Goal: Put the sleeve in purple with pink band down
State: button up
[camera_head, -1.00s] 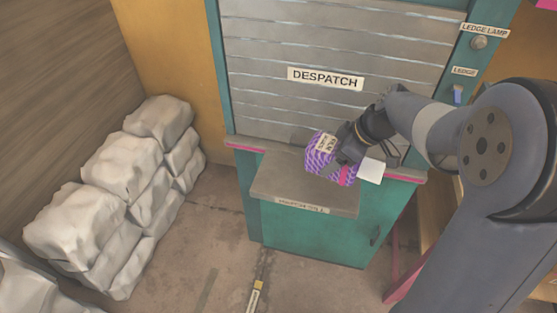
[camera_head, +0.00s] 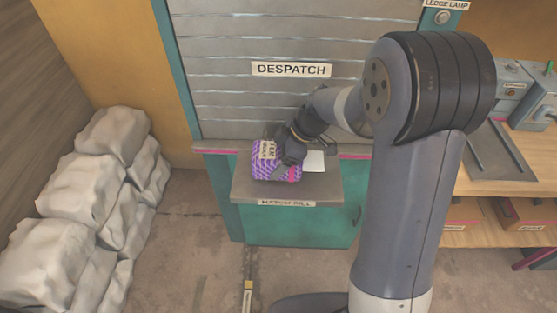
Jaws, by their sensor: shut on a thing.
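The purple patterned sleeve with a pink band (camera_head: 264,166) is at the grey hatch sill (camera_head: 322,188), below the shutter marked DESPATCH. A pale label with dark lettering shows on its upper left side. I cannot tell whether the sleeve's underside touches the sill.
A white card (camera_head: 315,162) lies on the sill right of my gripper. The closed shutter (camera_head: 270,100) stands behind. Pale sacks (camera_head: 92,195) are piled at the left. A wooden workbench (camera_head: 500,180) with machines is at the right. The sill's front right is bare.

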jog(key=shift+f, duration=0.6)
jog(key=shift+f, duration=0.15)
jog(key=o, duration=1.2)
